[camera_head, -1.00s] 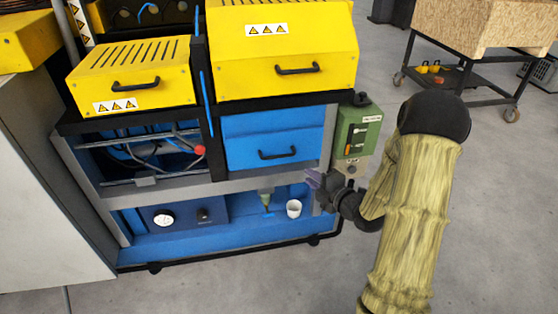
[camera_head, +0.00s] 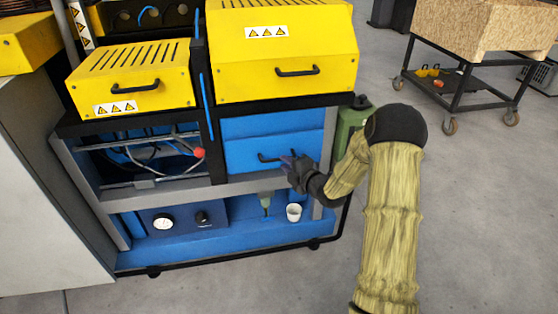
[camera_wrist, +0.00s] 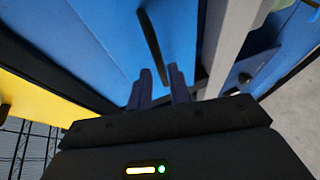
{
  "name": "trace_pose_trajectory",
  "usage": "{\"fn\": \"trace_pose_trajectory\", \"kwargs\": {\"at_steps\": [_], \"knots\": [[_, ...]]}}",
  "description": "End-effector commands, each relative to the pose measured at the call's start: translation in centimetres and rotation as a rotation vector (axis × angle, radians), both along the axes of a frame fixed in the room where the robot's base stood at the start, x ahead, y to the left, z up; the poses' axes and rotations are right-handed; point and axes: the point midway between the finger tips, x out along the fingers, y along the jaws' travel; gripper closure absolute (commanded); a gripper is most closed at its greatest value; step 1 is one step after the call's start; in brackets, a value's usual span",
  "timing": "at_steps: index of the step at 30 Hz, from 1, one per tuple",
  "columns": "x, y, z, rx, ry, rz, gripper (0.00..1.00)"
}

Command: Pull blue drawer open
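The blue drawer (camera_head: 252,152) is in the machine frame below the large yellow cover, and its front looks flush with the frame. Its black bar handle (camera_head: 270,157) is partly hidden by my gripper (camera_head: 288,162) at its right end. In the wrist view, the blue drawer front (camera_wrist: 105,40) fills the top, and the dark handle (camera_wrist: 150,42) runs down toward my gripper (camera_wrist: 160,75). The two fingers stand apart with a gap between them. The handle's lower end is close to the fingertips; I cannot tell whether it lies between them.
Yellow covers (camera_head: 285,55) with handles sit above the drawer. A wheeled cart (camera_head: 480,30) is at the back right.

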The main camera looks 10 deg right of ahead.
Motion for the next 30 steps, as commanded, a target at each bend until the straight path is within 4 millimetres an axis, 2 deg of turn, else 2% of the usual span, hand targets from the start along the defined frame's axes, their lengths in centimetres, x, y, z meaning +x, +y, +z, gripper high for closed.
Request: {"fn": "trace_pose_trajectory", "kwargs": {"at_steps": [6,10,19,22,30], "knots": [[3.1,1.5,-0.7,0.002,0.000,0.001,0.80],[4.1,1.8,-0.9,0.000,-0.001,0.000,0.80],[4.2,1.9,-0.9,0.000,0.000,0.000,0.80],[4.2,1.9,-0.9,0.000,0.000,0.000,1.00],[4.2,1.9,-0.9,0.000,0.001,0.000,1.00]]}}
